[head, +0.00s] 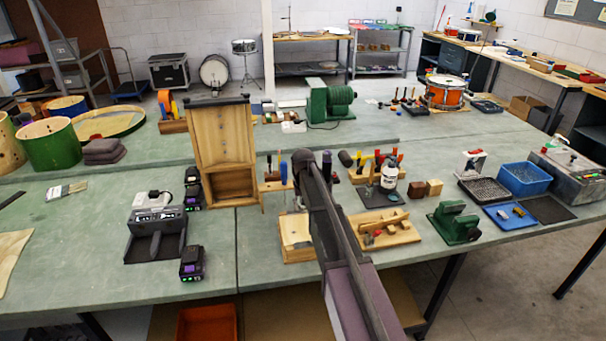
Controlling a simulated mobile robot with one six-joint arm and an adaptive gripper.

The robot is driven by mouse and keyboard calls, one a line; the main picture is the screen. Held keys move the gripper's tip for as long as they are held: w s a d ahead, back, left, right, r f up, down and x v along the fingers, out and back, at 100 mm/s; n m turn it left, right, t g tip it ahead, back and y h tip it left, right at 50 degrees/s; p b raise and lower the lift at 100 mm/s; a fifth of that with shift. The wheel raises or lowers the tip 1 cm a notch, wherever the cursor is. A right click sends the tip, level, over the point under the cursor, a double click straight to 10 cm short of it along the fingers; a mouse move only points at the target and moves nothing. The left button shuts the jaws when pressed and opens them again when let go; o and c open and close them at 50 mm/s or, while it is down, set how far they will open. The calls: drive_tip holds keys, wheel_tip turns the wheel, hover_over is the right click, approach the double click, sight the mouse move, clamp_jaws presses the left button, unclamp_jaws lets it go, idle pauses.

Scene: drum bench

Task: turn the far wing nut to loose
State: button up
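No wing nut can be made out for certain; the parts are too small or hidden. A light wooden block (297,248) stands at the front middle of the bench, partly behind my arm. To its right lies a wooden board (402,236) with a raised wooden bar and small red and metal parts on it. My arm reaches from the bottom edge up over the bench. My gripper (298,203) seems to hang just above the wooden block, mostly hidden by my arm. Its fingers cannot be made out, nor whether it touches anything.
A tall wooden cabinet (224,140) stands left of my arm, with a dark charger-like device (155,222) in front. On the right are a green machine part (455,222), a white bottle (389,174) and a blue tray (508,216).

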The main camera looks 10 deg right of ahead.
sight(303, 209)
drive_tip(key=m, duration=0.5)
drive_tip(key=shift+m, duration=0.4)
drive_tip(key=m, duration=0.5)
drive_tip(key=shift+m, duration=0.4)
drive_tip(key=m, duration=0.5)
drive_tip(key=shift+m, duration=0.4)
drive_tip(key=m, duration=0.5)
drive_tip(key=shift+m, duration=0.4)
wheel_tip(303, 209, up, 14)
drive_tip(key=p, duration=1.3)
drive_tip(key=shift+s+p, duration=0.25)
drive_tip(key=shift+p, duration=0.15)
drive_tip(key=shift+f, duration=0.15)
